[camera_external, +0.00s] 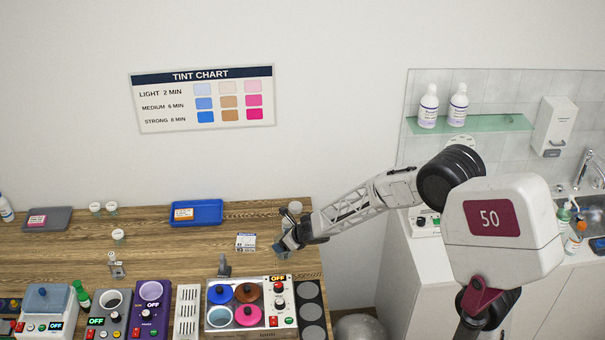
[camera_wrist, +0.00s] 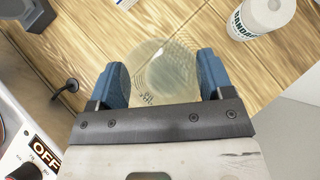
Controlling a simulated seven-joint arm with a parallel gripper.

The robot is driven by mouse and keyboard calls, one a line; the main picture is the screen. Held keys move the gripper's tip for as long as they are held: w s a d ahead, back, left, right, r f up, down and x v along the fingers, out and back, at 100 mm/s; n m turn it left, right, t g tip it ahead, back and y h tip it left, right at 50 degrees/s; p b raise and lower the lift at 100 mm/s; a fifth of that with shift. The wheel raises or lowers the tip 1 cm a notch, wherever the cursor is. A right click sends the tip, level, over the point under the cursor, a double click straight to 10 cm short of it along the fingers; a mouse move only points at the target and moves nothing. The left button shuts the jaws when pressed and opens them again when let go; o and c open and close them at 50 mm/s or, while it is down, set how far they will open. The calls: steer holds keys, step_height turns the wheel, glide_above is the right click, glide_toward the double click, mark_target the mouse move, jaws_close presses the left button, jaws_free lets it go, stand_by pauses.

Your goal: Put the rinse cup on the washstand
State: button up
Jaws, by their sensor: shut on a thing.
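The rinse cup, a clear, slightly yellowish round vessel (camera_wrist: 162,70), is between the two blue fingers of my gripper (camera_wrist: 158,82) in the wrist view. My gripper is shut on it, over the wooden table. In the external view my gripper (camera_external: 287,243) is over the table's right end, and the cup is hard to make out there. The washstand, with a white front (camera_external: 575,280), a sink and a tap (camera_external: 592,168), stands at the far right, apart from the cup.
A bandage roll (camera_wrist: 264,17) stands close to my gripper's right in the wrist view. The hot-plate unit (camera_external: 250,305) with coloured pots is in front. A blue tray (camera_external: 197,212) lies further left. Bottles (camera_external: 575,237) stand by the sink. A gap separates table and washstand.

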steer(key=shift+f, duration=0.2)
steer(key=o, duration=1)
steer(key=shift+v, duration=3.9)
